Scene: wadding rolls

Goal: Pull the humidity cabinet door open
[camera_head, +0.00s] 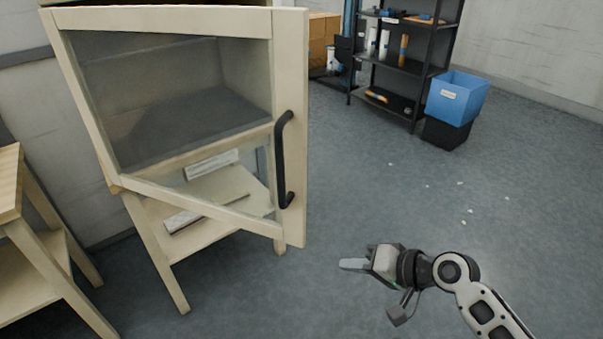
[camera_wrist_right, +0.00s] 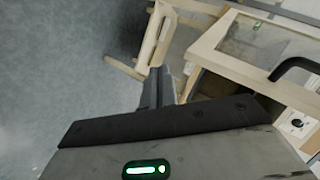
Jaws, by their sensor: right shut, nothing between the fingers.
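The humidity cabinet door (camera_head: 290,150) is a pale wood frame with a clear pane. It stands ajar, angled out from the cabinet, its left edge by the cabinet's left side and its right edge out in front. Its black bar handle (camera_head: 281,160) is upright near the right edge; it also shows at the right of the wrist view (camera_wrist_right: 294,66). The cabinet's dark interior (camera_head: 185,120) shows through the pane. My right gripper (camera_head: 354,264) is shut and empty, lower and to the right of the handle, apart from the door. Its fingers also show in the wrist view (camera_wrist_right: 160,86). My left gripper is out of view.
The cabinet rests on a wooden stand (camera_head: 158,250) with a lower shelf. A wooden table (camera_head: 50,258) is at the left. A black shelf rack (camera_head: 402,68) and a blue bin (camera_head: 456,99) stand at the back. The floor (camera_head: 400,200) around my right gripper is mostly clear.

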